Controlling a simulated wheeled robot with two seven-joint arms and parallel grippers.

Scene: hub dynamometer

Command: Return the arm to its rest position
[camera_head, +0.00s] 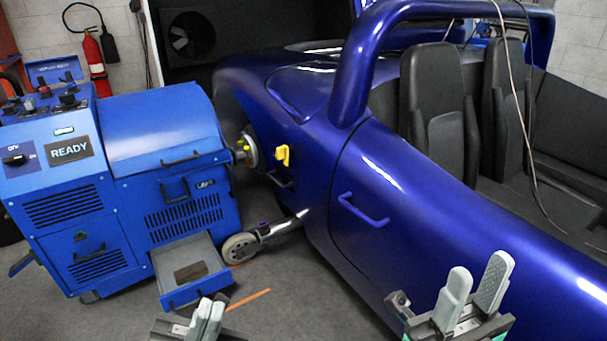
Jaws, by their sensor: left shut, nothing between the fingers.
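My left gripper (207,318) is at the bottom edge, left of centre, with its two grey fingers together and nothing between them. It is in front of the open drawer of the blue dynamometer unit (150,125). My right gripper (474,290) is at the bottom right, in front of the side of the blue car (440,215). Its fingers point up and stand apart, with nothing visible between them. Most of both arms is out of view.
The open drawer (208,288) holds a dark flat piece. A caster wheel (240,248) stands beside it, and an orange stick (248,299) shows near my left gripper. A yellow handle (283,155) is on the car.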

